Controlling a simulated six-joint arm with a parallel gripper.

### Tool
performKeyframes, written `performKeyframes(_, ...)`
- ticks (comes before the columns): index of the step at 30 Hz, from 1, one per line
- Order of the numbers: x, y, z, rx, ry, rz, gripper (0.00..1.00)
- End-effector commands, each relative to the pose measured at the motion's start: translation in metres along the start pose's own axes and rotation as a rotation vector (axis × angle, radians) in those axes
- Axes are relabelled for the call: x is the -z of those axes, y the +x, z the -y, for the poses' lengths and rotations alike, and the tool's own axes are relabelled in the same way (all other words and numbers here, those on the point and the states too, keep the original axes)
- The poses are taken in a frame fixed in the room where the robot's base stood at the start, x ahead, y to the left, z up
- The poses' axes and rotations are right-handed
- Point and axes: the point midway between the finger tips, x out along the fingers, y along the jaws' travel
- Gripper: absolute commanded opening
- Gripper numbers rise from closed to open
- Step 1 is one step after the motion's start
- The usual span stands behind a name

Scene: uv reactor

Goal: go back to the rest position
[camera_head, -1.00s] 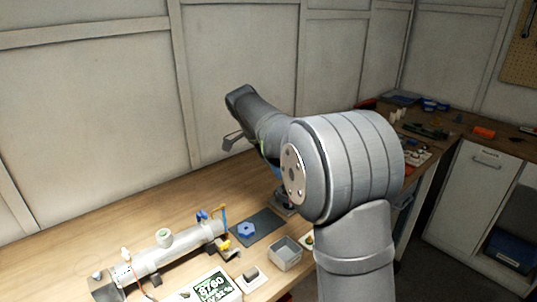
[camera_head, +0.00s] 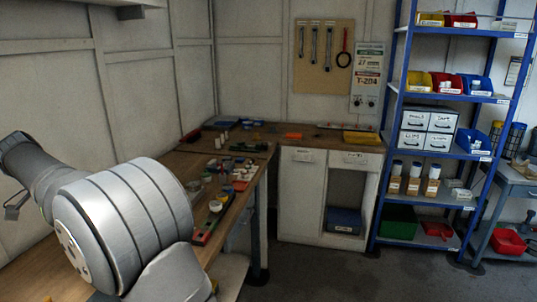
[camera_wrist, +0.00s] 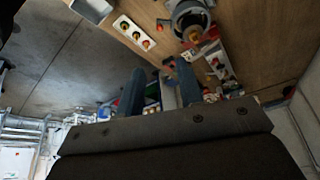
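My gripper (camera_wrist: 160,74) shows in the wrist view with its two dark blue-grey fingers apart and nothing visible held between them. The wrist view looks past the fingers to the wooden bench and the grey floor. In the head view my arm fills the lower left, raised over the bench; the gripper's fingers cannot be made out there.
The wooden bench (camera_head: 228,221) carries small parts along its right side. White cabinets (camera_head: 301,200), a blue shelf rack (camera_head: 387,160) and a tool pegboard (camera_head: 322,75) stand beyond. In the wrist view a white strip (camera_wrist: 124,27) and a round metal fitting (camera_wrist: 189,17) lie on the bench.

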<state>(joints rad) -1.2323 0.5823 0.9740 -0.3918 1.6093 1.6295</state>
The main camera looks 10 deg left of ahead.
Motion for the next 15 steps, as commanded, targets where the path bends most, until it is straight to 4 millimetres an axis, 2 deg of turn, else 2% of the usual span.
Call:
performKeyframes(4, 0.000, 0.008, 0.000, -0.001, 0.000, 0.000, 0.34)
performKeyframes(7, 0.001, 0.021, 0.000, -0.003, 0.001, 0.000, 0.34)
performKeyframes(15, 0.001, 0.074, -0.001, -0.005, 0.000, -0.001, 0.34)
